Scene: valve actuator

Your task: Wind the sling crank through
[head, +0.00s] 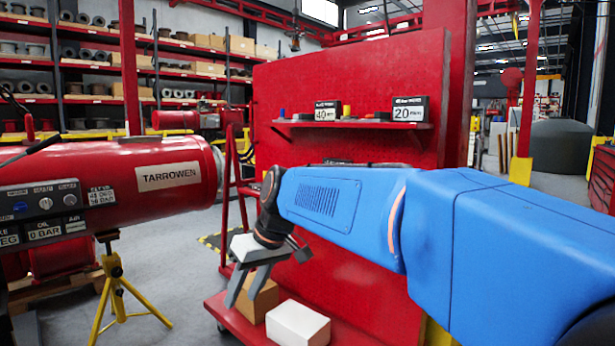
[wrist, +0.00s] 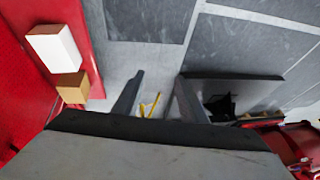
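I cannot make out a sling crank in either view. A large red cylinder (head: 165,208) labelled TARROWEN lies level at the left of the head view. It carries a dark control panel (head: 45,206) with knobs and a 0 BAR label. My gripper (head: 243,301) hangs from my blue arm near the picture's middle, pointing down, apart from the cylinder.
A yellow tripod (head: 117,290) stands under the cylinder. Grey floor (head: 190,290) is clear between tripod and cart.

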